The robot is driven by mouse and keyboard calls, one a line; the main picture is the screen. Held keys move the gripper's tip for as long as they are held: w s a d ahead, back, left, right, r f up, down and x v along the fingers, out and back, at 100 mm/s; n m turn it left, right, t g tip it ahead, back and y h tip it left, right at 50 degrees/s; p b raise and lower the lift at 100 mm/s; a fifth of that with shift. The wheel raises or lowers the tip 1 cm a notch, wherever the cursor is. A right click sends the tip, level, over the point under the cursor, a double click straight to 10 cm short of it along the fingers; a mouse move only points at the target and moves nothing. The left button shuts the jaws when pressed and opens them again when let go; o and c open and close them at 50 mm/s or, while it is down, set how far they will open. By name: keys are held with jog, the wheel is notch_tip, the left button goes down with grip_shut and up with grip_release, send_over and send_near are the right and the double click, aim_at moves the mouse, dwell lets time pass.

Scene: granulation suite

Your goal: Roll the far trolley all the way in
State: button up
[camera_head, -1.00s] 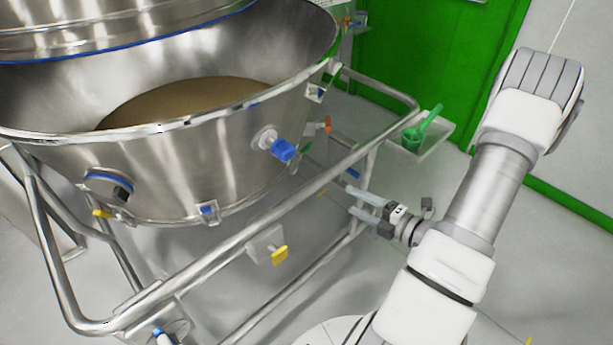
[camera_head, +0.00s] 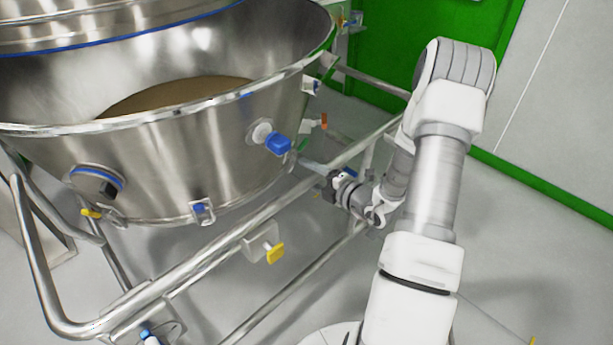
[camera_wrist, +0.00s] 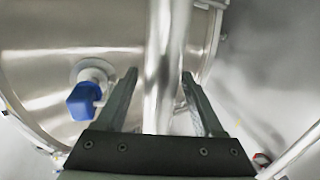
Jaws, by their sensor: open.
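The trolley is a tubular steel frame around a large open steel bowl (camera_head: 215,160) that holds brown granules (camera_head: 175,92). Its upper rail (camera_head: 215,245) runs diagonally past the front of the bowl. My gripper (camera_head: 312,165) is at this rail, right of the blue-knobbed valve (camera_head: 277,143). In the wrist view the rail (camera_wrist: 166,60) runs lengthwise between the two open fingers (camera_wrist: 160,85), with a gap visible on both sides. The blue knob (camera_wrist: 83,100) is just left of the left finger. The fingertips are partly hidden in the head view.
A yellow knob (camera_head: 274,253) on a bracket sits below the rail. A lower rail (camera_head: 290,288) runs beneath it. A steel vessel with a blue seal (camera_head: 110,42) hangs above the bowl. A green door (camera_head: 385,55) and wall stand behind.

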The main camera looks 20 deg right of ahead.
jog(key=shift+w+a+f, duration=0.1)
jog(key=shift+w+a, duration=0.1)
jog(key=shift+w, duration=0.35)
grip_shut()
dwell(1.1)
